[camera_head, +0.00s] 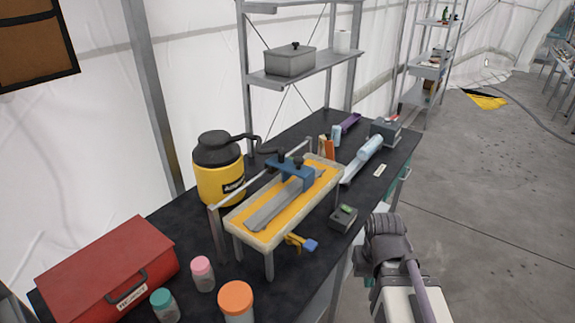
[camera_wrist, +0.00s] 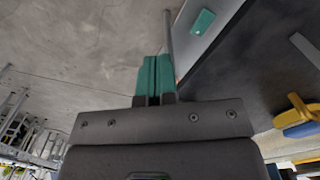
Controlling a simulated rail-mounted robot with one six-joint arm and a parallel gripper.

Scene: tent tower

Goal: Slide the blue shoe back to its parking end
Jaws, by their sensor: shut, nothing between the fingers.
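The blue shoe (camera_head: 291,171) straddles a grey metal bar (camera_head: 275,204) on a raised frame with a yellow-orange bed (camera_head: 240,224). It sits toward the far half of the bar, with dark knobs on top. A yellow clamp with a blue tab (camera_head: 310,246) hangs at the frame's near right side; a yellow and blue part (camera_wrist: 300,118) shows at the right of the wrist view. My gripper (camera_wrist: 154,60) has teal fingers pressed together with nothing between them. It is off the bench's side, over the grey floor, apart from the shoe.
The dark bench (camera_head: 185,245) holds a yellow jug (camera_head: 219,185) behind the frame, a red box (camera_head: 105,268), several capped jars and a small grey device (camera_head: 343,217) right of the frame. A shelf rack (camera_head: 300,77) stands behind.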

